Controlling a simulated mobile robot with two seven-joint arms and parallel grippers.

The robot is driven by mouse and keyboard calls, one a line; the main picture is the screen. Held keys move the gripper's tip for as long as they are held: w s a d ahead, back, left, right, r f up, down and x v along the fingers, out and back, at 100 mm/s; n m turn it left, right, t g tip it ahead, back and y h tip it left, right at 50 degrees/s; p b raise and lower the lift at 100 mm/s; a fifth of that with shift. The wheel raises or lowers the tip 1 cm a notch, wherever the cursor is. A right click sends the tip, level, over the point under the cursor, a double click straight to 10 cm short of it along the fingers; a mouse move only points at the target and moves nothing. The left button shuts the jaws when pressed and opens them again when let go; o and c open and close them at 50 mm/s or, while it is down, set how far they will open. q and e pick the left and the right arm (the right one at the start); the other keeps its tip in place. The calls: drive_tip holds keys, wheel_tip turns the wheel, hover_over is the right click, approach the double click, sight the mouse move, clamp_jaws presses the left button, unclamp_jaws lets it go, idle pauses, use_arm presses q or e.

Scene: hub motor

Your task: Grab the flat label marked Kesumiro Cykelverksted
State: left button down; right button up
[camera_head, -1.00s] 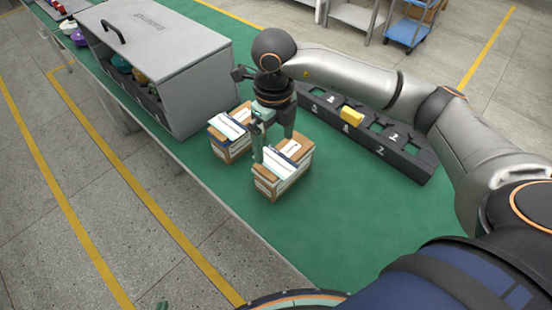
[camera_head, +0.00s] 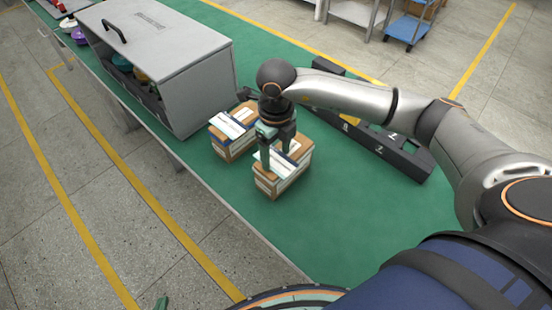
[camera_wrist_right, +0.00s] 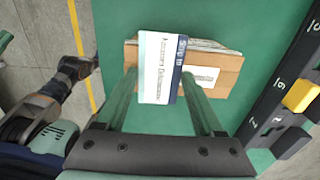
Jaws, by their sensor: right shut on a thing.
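A flat white label (camera_wrist_right: 160,68) with a dark blue band, its lettering appearing to read Kesumiro Cykelverksted, lies over the cardboard box (camera_wrist_right: 220,84) in the right wrist view. My right gripper (camera_wrist_right: 158,76) has one finger at each long side of this label and is shut on it. In the head view my right gripper (camera_head: 279,158) is at the top of the nearer box (camera_head: 284,182) and partly hides the label. A small green tip of my left gripper (camera_head: 161,303) shows at the bottom edge; its jaws cannot be made out.
A second box (camera_head: 234,148) with a similar label (camera_head: 232,124) stands just left. A grey cabinet (camera_head: 190,85) stands behind it. A black numbered rack (camera_head: 405,160) with a yellow block (camera_wrist_right: 300,96) lies to the right. The green table (camera_head: 330,225) is clear in front.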

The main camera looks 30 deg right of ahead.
drive_tip(key=c, duration=0.7)
drive_tip(key=shift+r, duration=0.1)
